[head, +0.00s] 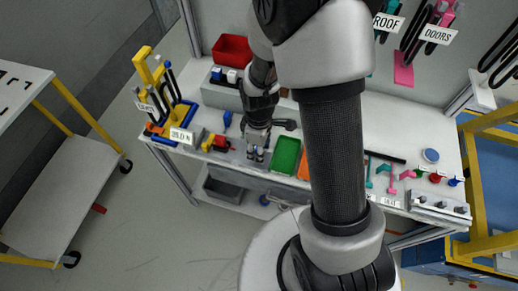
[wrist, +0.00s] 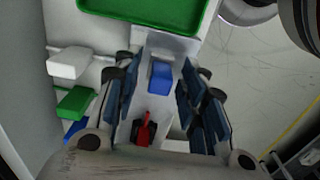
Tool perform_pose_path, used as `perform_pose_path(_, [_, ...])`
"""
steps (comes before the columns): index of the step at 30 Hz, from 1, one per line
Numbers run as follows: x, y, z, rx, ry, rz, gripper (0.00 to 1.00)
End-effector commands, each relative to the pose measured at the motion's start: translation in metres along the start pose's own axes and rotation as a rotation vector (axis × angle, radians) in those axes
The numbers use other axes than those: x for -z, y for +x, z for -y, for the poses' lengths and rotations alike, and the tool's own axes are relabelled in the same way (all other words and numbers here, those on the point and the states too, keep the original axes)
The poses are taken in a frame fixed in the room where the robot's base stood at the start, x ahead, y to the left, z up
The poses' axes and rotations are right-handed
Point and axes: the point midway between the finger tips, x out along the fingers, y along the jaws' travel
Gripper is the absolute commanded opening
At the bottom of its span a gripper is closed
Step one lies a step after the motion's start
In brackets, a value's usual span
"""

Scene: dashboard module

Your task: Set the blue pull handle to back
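My gripper (head: 257,153) is low over the front part of the bench, just left of the green tray (head: 285,157). In the wrist view its dark finger pads stand apart on both sides, so my gripper (wrist: 160,86) is open. A small blue block, apparently the blue pull handle (wrist: 160,77), shows between the fingers, with visible gaps to both pads. It sits on a pale surface just below the green tray (wrist: 150,10). How far it lies below the fingertips is hard to judge. In the head view my gripper hides it.
A red lever (wrist: 145,128) is nearer the palm in the wrist view. White (wrist: 68,62) and green (wrist: 76,101) blocks stand left of the fingers. The yellow rack (head: 160,90) and red bin (head: 232,50) are on the bench's left side. An orange tray (head: 304,166) lies right.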

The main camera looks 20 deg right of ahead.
Motion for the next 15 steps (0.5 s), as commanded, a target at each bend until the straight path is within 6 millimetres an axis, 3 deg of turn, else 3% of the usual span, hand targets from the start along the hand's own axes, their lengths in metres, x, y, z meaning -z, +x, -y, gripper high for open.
perform_pose_path(6, [0.0001,-0.0002,-0.0001,0.0,0.0,0.0,0.38])
perform_pose_path(15, [0.0,-0.0002,0.0,0.0,0.0,0.0,0.18])
